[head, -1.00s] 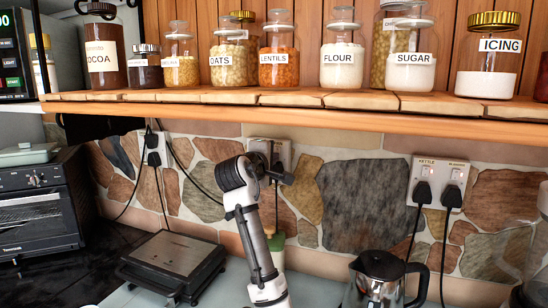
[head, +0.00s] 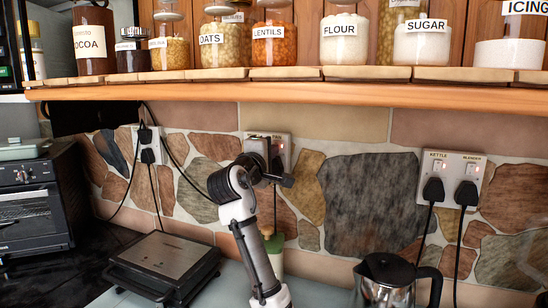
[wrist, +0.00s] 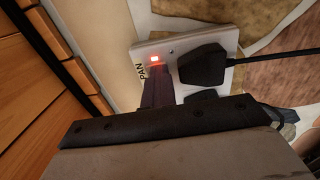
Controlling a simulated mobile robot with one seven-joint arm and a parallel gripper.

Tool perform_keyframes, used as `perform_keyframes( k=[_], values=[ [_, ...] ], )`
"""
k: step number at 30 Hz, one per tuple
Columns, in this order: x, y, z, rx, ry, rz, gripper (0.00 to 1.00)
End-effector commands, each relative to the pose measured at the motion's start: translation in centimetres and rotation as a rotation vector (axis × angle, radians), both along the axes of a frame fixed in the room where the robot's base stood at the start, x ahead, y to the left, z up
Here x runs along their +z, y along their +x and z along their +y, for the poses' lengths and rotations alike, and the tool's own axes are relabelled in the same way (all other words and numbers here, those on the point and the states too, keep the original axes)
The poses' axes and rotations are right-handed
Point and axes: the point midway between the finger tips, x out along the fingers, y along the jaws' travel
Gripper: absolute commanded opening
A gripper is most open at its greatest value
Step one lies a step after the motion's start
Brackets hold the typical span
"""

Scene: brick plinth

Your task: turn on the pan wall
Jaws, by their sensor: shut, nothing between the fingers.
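The pan wall socket (head: 282,143) is a pale plate on the stone wall, partly hidden behind my gripper (head: 272,166) in the head view. In the wrist view the plate (wrist: 143,50) reads "PAN", and a small red light (wrist: 154,58) glows on it. A black plug (wrist: 203,66) with a cord sits in the plate to the right of the light. My gripper (wrist: 157,86) is shut and empty, its dark fingers reaching up to the plate just below the red light. I cannot tell whether the fingertips touch the switch, as they cover that part.
A wooden shelf (head: 300,88) with several labelled jars hangs above the socket. A kettle and blender socket (head: 453,165) is to the right, above a coffee pot (head: 384,278). A sandwich press (head: 165,265) and a toaster oven (head: 35,205) stand at the left.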

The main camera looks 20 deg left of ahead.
Motion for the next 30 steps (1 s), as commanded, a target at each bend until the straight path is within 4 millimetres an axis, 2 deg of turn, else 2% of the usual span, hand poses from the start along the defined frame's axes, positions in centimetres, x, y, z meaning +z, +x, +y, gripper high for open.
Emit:
perform_keyframes(
  k=[1,5,8,15,19,30],
  values=[
    [-0.1,0.5,-0.2,-0.003,-0.002,0.007,0.00],
    [-0.1,0.1,-0.2,-0.002,-0.002,0.005,0.00],
    [-0.2,-1.2,-0.1,-0.001,-0.002,0.003,0.00],
    [-0.2,-5.5,0.0,0.000,0.001,-0.002,0.00],
    [-0.2,-7.0,0.1,0.001,0.001,-0.002,0.00],
    [-0.2,-7.8,0.1,0.000,0.001,-0.001,0.00]
  ],
)
